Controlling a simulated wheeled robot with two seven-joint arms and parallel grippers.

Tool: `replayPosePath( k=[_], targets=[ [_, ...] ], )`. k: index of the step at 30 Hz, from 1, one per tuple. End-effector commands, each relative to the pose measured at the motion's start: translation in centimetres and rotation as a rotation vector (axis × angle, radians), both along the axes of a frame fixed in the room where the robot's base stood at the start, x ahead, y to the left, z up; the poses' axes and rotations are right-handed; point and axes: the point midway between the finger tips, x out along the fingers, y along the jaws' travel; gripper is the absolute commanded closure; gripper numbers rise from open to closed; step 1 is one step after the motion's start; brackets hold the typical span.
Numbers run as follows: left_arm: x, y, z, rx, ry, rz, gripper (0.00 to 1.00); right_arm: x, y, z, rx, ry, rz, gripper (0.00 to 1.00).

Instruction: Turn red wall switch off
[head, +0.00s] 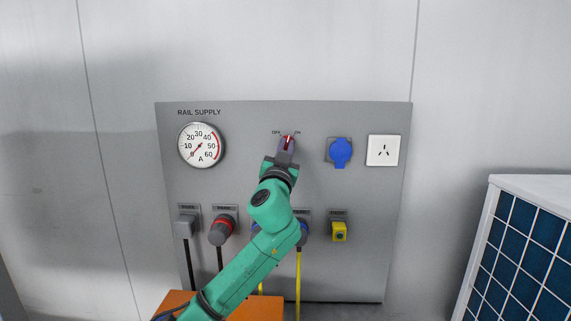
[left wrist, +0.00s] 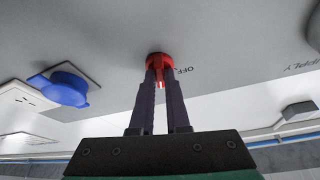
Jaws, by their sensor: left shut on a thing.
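The red wall switch (head: 289,138) is on the grey panel, with an OFF label to its upper left and an ON label to its upper right. My left gripper (head: 287,145) is at the switch, its dark fingers partly covering it. In the left wrist view the fingers (left wrist: 158,80) are shut on the red switch (left wrist: 159,60), one on each side of its handle. The OFF label shows just right of the switch there. The handle's exact angle is hard to tell behind the fingers. My right gripper is not in view.
The grey panel (head: 350,255) also carries a round gauge (head: 202,146), a blue covered socket (head: 340,152), a white outlet (head: 383,150) and a row of plugs and sockets below. An orange surface (head: 262,308) lies beneath my arm. A white-framed blue grid unit (head: 530,255) stands at right.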

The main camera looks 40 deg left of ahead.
Motion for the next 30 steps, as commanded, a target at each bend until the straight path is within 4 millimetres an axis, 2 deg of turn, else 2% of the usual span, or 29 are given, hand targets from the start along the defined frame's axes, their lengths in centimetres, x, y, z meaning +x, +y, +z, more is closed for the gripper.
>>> replayPosePath(
  k=[1,15,22,30],
  targets=[
    [0.1,-0.1,-1.0,-0.045,-0.03,-0.005,1.0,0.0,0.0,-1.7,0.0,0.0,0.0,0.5],
    [0.3,-0.4,-0.8,-0.398,-0.294,-0.004,1.0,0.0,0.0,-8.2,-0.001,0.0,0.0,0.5],
    [0.4,-0.5,-0.5,-0.567,-0.423,-0.003,1.0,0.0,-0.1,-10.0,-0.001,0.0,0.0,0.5],
    [0.4,-0.4,-0.2,-0.733,-0.549,0.001,1.0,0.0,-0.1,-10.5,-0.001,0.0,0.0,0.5]
  ],
)
